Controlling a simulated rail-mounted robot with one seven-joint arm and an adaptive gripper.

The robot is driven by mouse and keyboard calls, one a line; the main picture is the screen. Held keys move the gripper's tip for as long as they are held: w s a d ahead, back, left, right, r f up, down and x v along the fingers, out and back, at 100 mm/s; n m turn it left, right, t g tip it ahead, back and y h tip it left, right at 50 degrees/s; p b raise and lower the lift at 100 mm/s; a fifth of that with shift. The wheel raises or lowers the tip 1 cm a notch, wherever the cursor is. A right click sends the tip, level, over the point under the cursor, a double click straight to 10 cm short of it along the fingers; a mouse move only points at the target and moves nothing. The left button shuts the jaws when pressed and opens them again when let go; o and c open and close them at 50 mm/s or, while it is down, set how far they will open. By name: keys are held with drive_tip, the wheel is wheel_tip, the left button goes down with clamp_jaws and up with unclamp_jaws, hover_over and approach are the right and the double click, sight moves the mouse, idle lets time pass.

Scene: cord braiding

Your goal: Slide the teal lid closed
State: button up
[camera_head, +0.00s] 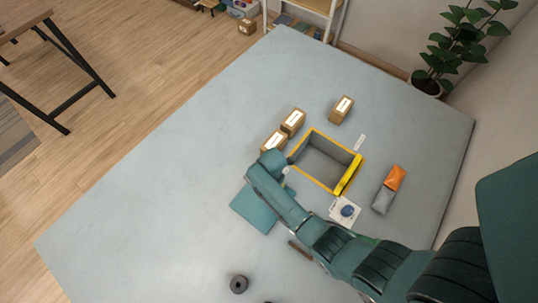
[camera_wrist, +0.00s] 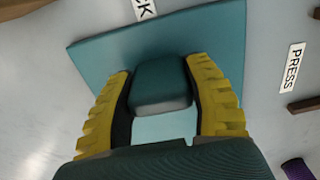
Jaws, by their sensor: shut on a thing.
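The teal lid (camera_head: 250,212) lies flat on the pale surface, to the lower left of the open box. It also shows in the wrist view (camera_wrist: 100,55), with a raised teal block-shaped handle (camera_wrist: 160,80) on top. My gripper (camera_wrist: 161,90) is shut on this handle, with one yellow finger on each side. The grey box with an orange-yellow rim (camera_head: 314,132) is open, and its inside looks empty. A thick yellow bar (camera_head: 349,174) lies along its right side. My arm hides part of the lid and the gap between lid and box. My fingertips are hidden in the head view.
Several brown cartons stand beyond the box, including one at its upper right (camera_head: 341,109). An orange and grey pouch (camera_head: 389,190) lies to the right. A white card with a blue item (camera_head: 346,211) lies below the box. A dark cylinder (camera_head: 239,284) stands near the bottom. The left surface is clear.

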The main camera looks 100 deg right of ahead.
drive_tip(key=shift+s+f, duration=0.1)
drive_tip(key=o, duration=1.3)
drive_tip(key=shift+s+d, duration=0.15)
drive_tip(key=shift+c, duration=0.2)
wheel_tip(320, 180, up, 12)
drive_tip(key=shift+r, duration=0.1)
drive_tip(key=shift+w, duration=0.2)
